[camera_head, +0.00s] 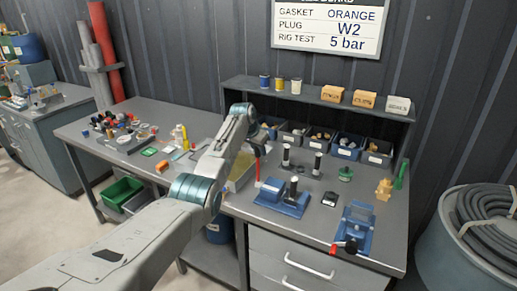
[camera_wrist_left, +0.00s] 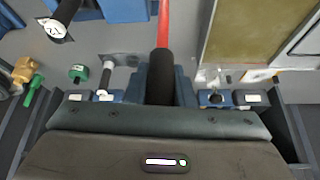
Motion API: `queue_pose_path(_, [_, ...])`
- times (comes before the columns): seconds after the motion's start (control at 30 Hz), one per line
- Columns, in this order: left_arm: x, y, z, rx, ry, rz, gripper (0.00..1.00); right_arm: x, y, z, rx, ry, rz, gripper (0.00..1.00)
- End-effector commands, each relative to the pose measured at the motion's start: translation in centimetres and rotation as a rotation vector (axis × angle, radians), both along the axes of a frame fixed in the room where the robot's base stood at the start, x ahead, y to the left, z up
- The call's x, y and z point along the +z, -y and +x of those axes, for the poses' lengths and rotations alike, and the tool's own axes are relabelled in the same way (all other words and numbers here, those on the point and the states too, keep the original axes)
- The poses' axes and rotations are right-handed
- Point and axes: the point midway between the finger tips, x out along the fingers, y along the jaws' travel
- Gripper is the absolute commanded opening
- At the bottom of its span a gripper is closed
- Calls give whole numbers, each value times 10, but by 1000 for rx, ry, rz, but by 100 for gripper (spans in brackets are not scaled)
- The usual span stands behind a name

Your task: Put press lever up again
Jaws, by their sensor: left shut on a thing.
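The press lever is a red rod with a black grip. In the head view its red rod (camera_head: 258,168) stands nearly upright left of a blue press block (camera_head: 285,197) on the bench. Its lower end is near the press's left side; how it joins the press is unclear. My left gripper (camera_head: 257,142) is at the lever's upper end, shut on it. In the left wrist view the black grip (camera_wrist_left: 161,78) runs into the gripper, and the red rod (camera_wrist_left: 163,24) extends beyond it. The fingertips are mostly hidden. My right gripper is not in view.
Two black-and-silver cylinders (camera_head: 317,164) stand behind the press. A blue vice-like fixture (camera_head: 355,228) with a red handle is at the front right. Labelled bins (camera_head: 345,148) line the back under a shelf (camera_head: 320,97). A yellowish tray (camera_wrist_left: 228,30) lies beside the lever.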

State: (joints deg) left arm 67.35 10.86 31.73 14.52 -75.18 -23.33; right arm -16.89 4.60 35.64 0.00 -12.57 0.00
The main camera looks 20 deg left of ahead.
Motion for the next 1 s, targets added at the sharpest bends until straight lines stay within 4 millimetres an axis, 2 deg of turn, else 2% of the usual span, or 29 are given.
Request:
queue_pose_path(0.6, [0, 1, -1, 0, -32, 1, 0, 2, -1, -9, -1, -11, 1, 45])
queue_pose_path(0.63, [0, 1, -1, 0, -32, 1, 26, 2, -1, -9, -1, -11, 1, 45])
queue_pose_path(0.73, [0, 1, -1, 0, -32, 1, 44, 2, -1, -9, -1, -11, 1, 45])
queue_pose_path(1.0, [0, 0, -1, 0, -32, 2, 44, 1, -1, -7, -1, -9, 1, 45])
